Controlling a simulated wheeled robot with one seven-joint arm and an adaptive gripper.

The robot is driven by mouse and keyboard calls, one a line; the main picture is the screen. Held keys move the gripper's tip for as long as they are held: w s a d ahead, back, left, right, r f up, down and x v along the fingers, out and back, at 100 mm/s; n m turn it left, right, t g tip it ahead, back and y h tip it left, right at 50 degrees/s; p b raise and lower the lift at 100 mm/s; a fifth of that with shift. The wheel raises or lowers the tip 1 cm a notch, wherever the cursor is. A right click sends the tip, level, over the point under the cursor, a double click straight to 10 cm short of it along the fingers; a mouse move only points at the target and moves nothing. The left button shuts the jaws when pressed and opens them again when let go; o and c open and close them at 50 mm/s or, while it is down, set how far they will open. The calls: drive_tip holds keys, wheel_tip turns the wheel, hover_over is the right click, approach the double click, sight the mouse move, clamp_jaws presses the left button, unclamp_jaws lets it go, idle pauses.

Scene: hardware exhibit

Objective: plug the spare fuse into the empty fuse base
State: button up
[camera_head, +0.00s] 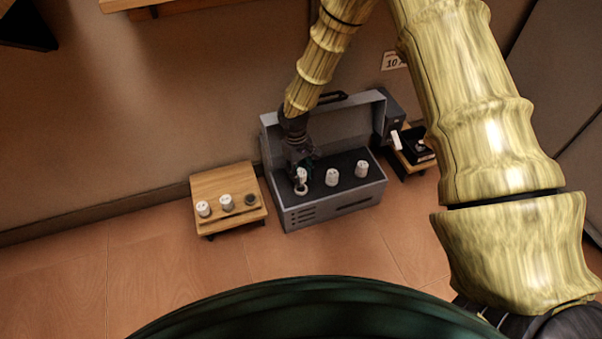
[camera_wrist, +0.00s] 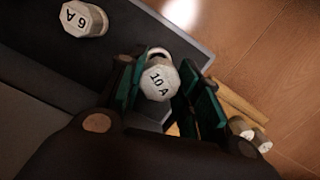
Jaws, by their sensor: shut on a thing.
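My gripper (camera_head: 300,168) is over the left end of the dark panel of a grey open case (camera_head: 332,209). In the wrist view my gripper (camera_wrist: 160,88) is shut on a white faceted fuse (camera_wrist: 159,81) marked "10 A".
A low wooden stand (camera_head: 207,185) left of the case holds two white fuses (camera_head: 203,209) and a dark round piece (camera_head: 250,199). A second stand (camera_head: 412,165) with a black device is at the right. A "10 A" sign (camera_head: 393,61) hangs on the wall. Floor in front is clear.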

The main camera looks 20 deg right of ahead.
drive_tip(key=shift+f+b, duration=0.85)
drive_tip(key=shift+f, duration=0.55)
drive_tip(key=shift+f+p, duration=0.15)
drive_tip(key=shift+p, duration=0.9)
idle(0.5)
drive_tip(key=shift+f+p, duration=0.6)
drive_tip(key=shift+f, duration=0.45)
idle(2.2)
drive_tip(key=o, duration=1.5)
drive_tip(key=shift+o, duration=0.2)
drive_tip(key=shift+r, duration=0.15)
drive_tip(key=shift+r+p, duration=3.2)
drive_tip(key=shift+r, duration=0.2)
